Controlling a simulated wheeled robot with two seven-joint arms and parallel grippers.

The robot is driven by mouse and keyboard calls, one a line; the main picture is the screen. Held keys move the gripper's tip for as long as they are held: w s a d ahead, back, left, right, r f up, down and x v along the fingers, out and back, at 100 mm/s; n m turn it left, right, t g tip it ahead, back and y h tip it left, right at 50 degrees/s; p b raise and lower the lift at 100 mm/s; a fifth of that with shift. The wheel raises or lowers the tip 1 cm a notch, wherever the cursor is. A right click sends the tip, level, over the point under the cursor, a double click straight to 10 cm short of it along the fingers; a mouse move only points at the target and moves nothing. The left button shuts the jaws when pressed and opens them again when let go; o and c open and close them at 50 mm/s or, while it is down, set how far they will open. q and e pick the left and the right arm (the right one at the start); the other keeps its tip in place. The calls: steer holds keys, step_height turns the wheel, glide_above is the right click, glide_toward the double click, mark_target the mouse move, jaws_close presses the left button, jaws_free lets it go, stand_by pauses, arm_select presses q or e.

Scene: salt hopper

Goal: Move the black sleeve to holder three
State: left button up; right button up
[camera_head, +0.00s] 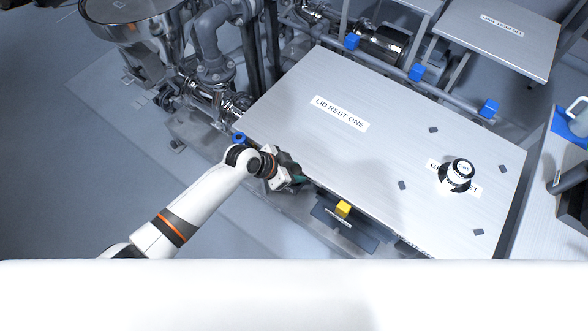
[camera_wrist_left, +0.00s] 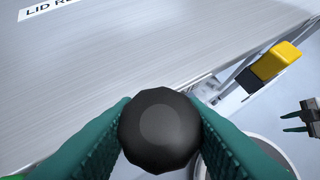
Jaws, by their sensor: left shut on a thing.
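My left gripper (camera_head: 294,180) is at the near left edge of the big metal table. In the left wrist view its green fingers (camera_wrist_left: 160,135) are shut on a round black thing, which I take to be the black sleeve (camera_wrist_left: 160,130), seen end-on. In the head view the sleeve cannot be made out at the gripper. My right gripper (camera_wrist_left: 285,122) shows small at the right edge of the left wrist view, its two green fingers apart and nothing between them. No label reading holder three can be read.
The metal table (camera_head: 290,95) is labelled LID REST ONE and is mostly bare. A white-and-black round part (camera_head: 461,172) stands at its right. A yellow block (camera_head: 343,208) sits by the front edge, above a dark bracket (camera_head: 330,222). Pipes and a steel hopper (camera_head: 125,10) stand at the upper left.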

arm_select(q)
steer(key=shift+f, duration=0.3)
steer(key=o, duration=1.1)
steer(key=shift+s+a, duration=0.1)
steer(key=shift+o, duration=1)
steer(key=shift+s, duration=0.15)
steer(key=shift+a, duration=0.1)
